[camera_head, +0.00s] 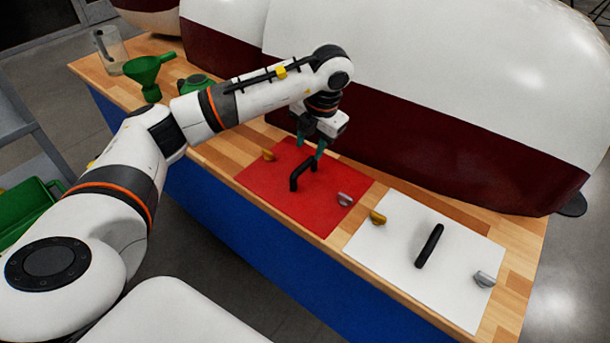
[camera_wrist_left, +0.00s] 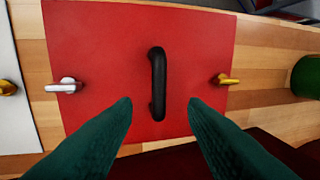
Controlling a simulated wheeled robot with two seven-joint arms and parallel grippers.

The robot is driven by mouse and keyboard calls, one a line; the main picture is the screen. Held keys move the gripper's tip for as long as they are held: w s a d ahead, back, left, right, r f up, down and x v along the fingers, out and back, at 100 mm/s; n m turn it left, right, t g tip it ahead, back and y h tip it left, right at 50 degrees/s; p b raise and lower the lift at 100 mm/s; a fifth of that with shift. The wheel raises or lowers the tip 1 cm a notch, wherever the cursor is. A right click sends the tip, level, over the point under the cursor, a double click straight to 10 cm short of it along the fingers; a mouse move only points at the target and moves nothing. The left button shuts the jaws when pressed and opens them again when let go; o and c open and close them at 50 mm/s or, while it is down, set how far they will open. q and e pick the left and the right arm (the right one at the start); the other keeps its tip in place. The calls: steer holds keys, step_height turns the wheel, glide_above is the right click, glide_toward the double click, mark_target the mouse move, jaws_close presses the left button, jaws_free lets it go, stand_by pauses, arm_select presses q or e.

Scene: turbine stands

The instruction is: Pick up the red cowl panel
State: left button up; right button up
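The red cowl panel (camera_head: 273,194) lies flat on the wooden bench top, with a black bar handle (camera_head: 303,174) in its middle. It has a yellow latch (camera_head: 268,155) at one end and a silver latch (camera_head: 345,199) at the other. My left gripper (camera_head: 311,150) is above the far edge of the panel, pointing down. In the left wrist view the red panel (camera_wrist_left: 120,50) fills the middle, and the handle (camera_wrist_left: 157,84) shows upright beyond and between the green fingertips (camera_wrist_left: 160,104). The fingers are apart with nothing between them. My right gripper is not in view.
A white panel (camera_head: 394,243) with its own black handle (camera_head: 429,246) lies to the right of the red one. A green funnel (camera_head: 148,73) and a clear jug (camera_head: 110,50) stand at the bench's far left. A large white and maroon shell (camera_head: 400,110) rises close behind the panels.

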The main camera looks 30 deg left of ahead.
mark_target(305, 164)
arm_select(q)
steer(key=f, duration=0.2)
steer(key=a+f, duration=0.1)
steer(key=f, duration=0.2)
steer(key=f+p, duration=0.1)
steer(key=f, duration=0.1)
steer(key=shift+s+a+f, duration=0.15)
steer(key=shift+a+f, duration=0.1)
steer(key=shift+f, duration=0.1)
steer(key=shift+r, duration=0.1)
jaws_close()
